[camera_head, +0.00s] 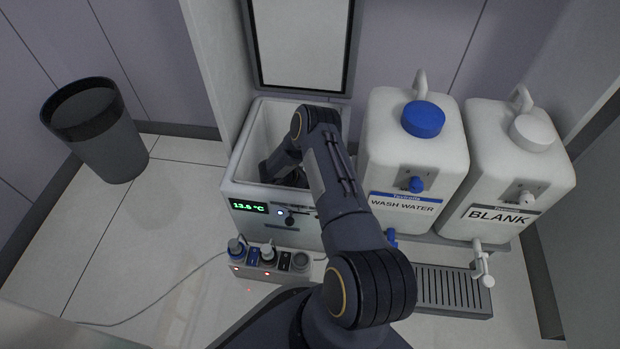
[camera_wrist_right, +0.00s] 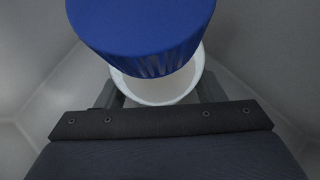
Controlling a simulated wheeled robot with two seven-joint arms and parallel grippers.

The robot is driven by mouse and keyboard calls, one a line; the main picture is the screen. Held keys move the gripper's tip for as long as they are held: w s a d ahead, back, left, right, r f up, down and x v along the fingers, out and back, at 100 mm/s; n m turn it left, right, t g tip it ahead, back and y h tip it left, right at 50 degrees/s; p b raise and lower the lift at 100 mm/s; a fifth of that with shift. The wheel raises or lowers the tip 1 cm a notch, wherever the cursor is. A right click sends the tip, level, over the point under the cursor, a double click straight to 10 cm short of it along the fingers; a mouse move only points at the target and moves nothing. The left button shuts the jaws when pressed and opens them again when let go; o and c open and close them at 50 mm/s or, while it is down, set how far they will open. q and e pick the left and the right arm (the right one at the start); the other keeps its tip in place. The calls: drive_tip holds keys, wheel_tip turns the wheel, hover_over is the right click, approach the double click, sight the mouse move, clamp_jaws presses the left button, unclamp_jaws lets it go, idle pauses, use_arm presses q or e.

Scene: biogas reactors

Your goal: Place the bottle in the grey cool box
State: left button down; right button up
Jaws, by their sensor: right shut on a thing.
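The grey cool box (camera_head: 238,192) stands against the wall in the head view, its lid (camera_head: 303,45) raised and its display reading about 13.8 °C. My right arm reaches over its front wall, and my right gripper (camera_wrist_right: 162,92) is inside the box. In the right wrist view the gripper is shut on a bottle with a ribbed blue cap (camera_wrist_right: 140,28) and a white body (camera_wrist_right: 158,92). Pale box walls surround it. My arm hides the bottle in the head view, and I cannot tell whether it touches the box floor. My left gripper is out of view.
A wash water canister (camera_head: 415,150) with a blue cap and a blank canister (camera_head: 520,170) stand close right of the box. A drip grate (camera_head: 450,288) and a socket strip (camera_head: 268,262) with a cable lie in front. A dark bin (camera_head: 97,130) stands left.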

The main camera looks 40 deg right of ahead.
drive_tip(key=shift+f, duration=0.15)
drive_tip(key=o, duration=1.3)
drive_tip(key=shift+c, duration=0.2)
drive_tip(key=shift+r, duration=0.35)
drive_tip(key=p+v, duration=0.3)
drive_tip(key=v, duration=0.4)
drive_tip(key=shift+a+p, duration=0.2)
drive_tip(key=shift+p, duration=0.1)
